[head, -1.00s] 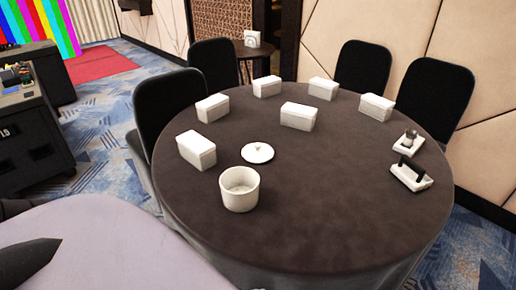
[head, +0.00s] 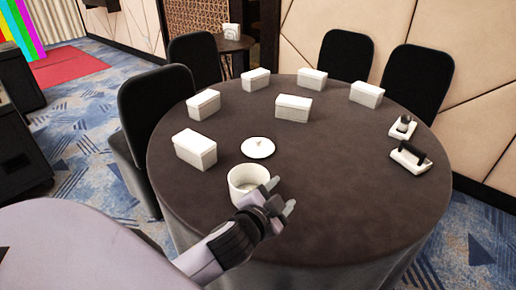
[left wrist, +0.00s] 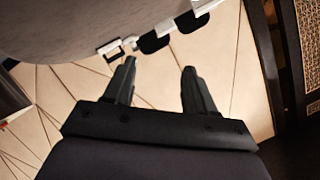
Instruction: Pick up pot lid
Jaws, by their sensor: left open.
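The pot lid (head: 257,148) is a white disc with a small knob. It lies flat on the dark round table (head: 330,200), just behind the white open pot (head: 243,181). My left gripper (head: 281,198) is open and empty in the head view, in front of the pot's right side and hiding part of it. The lid is apart from the fingers, farther back. In the left wrist view the two fingers (left wrist: 158,75) stand apart with nothing between them. The lid does not show there. My right gripper is not in view.
Several white boxes stand on the table, the nearest (head: 195,149) left of the lid. Two small white holders with dark items (head: 410,156) are at the right edge. Black chairs (head: 345,57) surround the far side. The table's right front is clear.

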